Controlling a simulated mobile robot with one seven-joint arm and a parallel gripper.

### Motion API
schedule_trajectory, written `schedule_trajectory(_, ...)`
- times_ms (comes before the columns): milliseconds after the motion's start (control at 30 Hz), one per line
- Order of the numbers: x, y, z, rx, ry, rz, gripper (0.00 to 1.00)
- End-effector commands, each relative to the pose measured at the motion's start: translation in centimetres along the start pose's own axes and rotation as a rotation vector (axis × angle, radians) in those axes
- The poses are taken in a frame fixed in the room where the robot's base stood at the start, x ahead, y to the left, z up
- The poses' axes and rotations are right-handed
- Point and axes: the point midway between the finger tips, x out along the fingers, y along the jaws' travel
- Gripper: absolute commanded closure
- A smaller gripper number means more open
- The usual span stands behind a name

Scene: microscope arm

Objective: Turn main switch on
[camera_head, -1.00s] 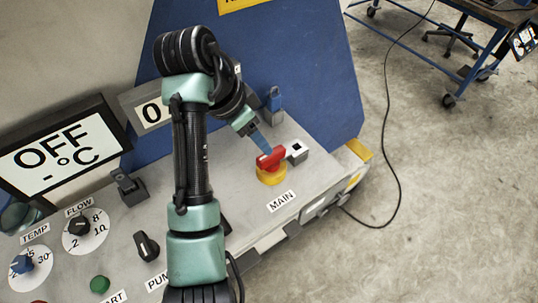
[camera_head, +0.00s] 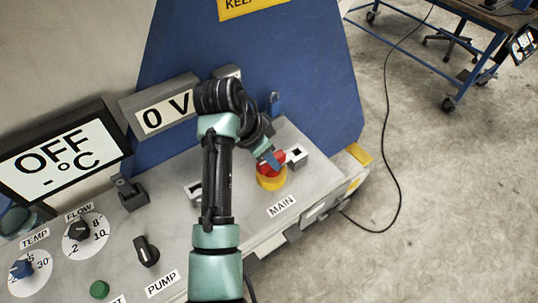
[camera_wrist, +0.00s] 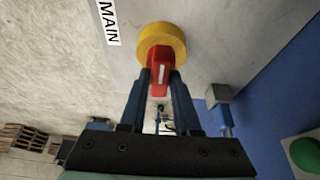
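The main switch is a red handle (camera_head: 276,166) on a round yellow base (camera_head: 271,182), above the MAIN label (camera_head: 282,206) on the grey panel. In the wrist view the red handle (camera_wrist: 159,68) stands out from the yellow base (camera_wrist: 172,38), with a white mark along it. My gripper (camera_head: 270,159) is at the handle in the head view. In the wrist view my gripper (camera_wrist: 159,82) has one blue finger on each side of the handle, and the fingers look shut on it. The fingers partly hide the handle in the head view.
A small grey block (camera_head: 297,157) and a blue-topped part (camera_head: 275,103) stand close to the switch. Several knobs, such as the pump knob (camera_head: 147,251), and a green button (camera_head: 99,289) lie left of my arm.

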Motion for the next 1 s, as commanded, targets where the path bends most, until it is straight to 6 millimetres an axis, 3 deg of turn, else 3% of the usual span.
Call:
schedule_trajectory(33,-0.02,-0.01,0.0,0.0,0.0,0.0,0.8)
schedule_trajectory(133,-0.03,0.0,0.0,0.0,0.0,0.0,0.98)
schedule_trajectory(167,-0.03,0.0,0.0,0.0,0.0,0.0,1.0)
schedule_trajectory(1000,-0.06,0.01,-0.01,0.0,0.0,0.001,1.0)
